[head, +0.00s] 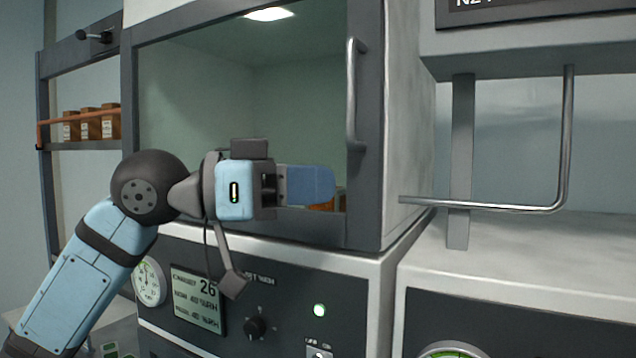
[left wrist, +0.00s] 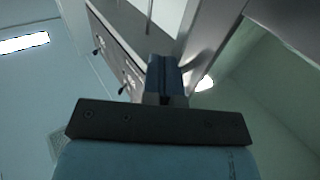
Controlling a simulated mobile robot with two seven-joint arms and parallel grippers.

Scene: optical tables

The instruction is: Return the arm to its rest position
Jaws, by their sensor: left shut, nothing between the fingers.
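My left arm comes in from the lower left in the head view, and its gripper (head: 312,185) is held level in front of the glass front of a grey cabinet (head: 367,205). The blue fingers are together with nothing between them, and they point right, toward the cabinet's vertical handle (head: 352,95). The fingers are apart from the handle. In the left wrist view the closed fingers (left wrist: 165,78) show at the middle, below a grey cabinet frame. My right gripper is in neither view.
A control panel with a display (head: 198,298) and a knob (head: 255,327) lies below the gripper. A bent metal rail (head: 500,207) stands out at the right. Small brown boxes (head: 90,125) sit on a shelf at the left. Something orange shows behind the fingers, mostly hidden.

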